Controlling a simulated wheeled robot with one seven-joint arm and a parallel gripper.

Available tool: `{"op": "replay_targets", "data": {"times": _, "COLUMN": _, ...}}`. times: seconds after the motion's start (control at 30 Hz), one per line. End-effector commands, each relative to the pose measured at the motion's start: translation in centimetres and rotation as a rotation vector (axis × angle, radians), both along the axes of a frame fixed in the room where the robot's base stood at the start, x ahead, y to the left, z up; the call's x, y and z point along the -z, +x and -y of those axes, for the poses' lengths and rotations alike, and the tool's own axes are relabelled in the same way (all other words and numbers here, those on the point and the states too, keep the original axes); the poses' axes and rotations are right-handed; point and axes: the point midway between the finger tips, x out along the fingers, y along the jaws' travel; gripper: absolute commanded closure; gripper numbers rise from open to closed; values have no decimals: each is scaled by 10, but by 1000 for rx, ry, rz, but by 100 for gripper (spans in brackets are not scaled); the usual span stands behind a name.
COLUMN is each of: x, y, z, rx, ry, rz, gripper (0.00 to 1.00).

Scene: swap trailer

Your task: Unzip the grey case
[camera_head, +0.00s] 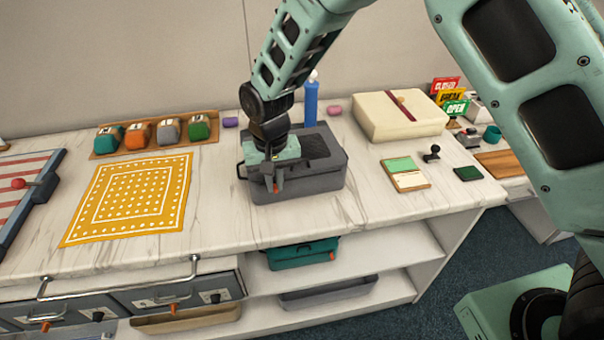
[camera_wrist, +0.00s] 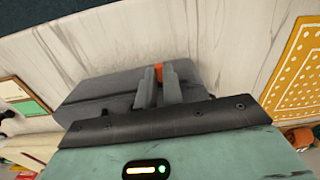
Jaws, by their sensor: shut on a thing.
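The grey case (camera_head: 318,182) stands on the white marble counter, with a darker ribbed panel on its top. It also shows in the wrist view (camera_wrist: 100,88), partly hidden behind my gripper. My gripper (camera_head: 275,186) reaches down over the case's front left part. Its fingers are shut on a small orange zip pull at the case's front side. The orange pull shows between the fingertips (camera_wrist: 158,80) in the wrist view. The case looks closed; how far the zip has run is hidden by my gripper.
A yellow dotted cloth (camera_head: 132,197) lies left of the case. A blue bottle (camera_head: 311,103) stands close behind it, and a cream box (camera_head: 400,117) sits to the right. Below are shelves with a teal case (camera_head: 300,254). The counter in front of the grey case is clear.

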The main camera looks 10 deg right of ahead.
Motion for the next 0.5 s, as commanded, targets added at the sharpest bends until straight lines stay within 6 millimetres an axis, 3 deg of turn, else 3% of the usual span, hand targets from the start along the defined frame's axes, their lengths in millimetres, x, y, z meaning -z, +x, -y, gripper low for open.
{"op": "replay_targets", "data": {"times": 0.2, "x": 0, "y": -1, "z": -23, "rx": 0, "ry": 0, "rz": 0, "gripper": 100}}
{"op": "replay_targets", "data": {"times": 0.5, "x": 0, "y": -1, "z": -27, "rx": 0, "ry": 1, "rz": 1, "gripper": 100}}
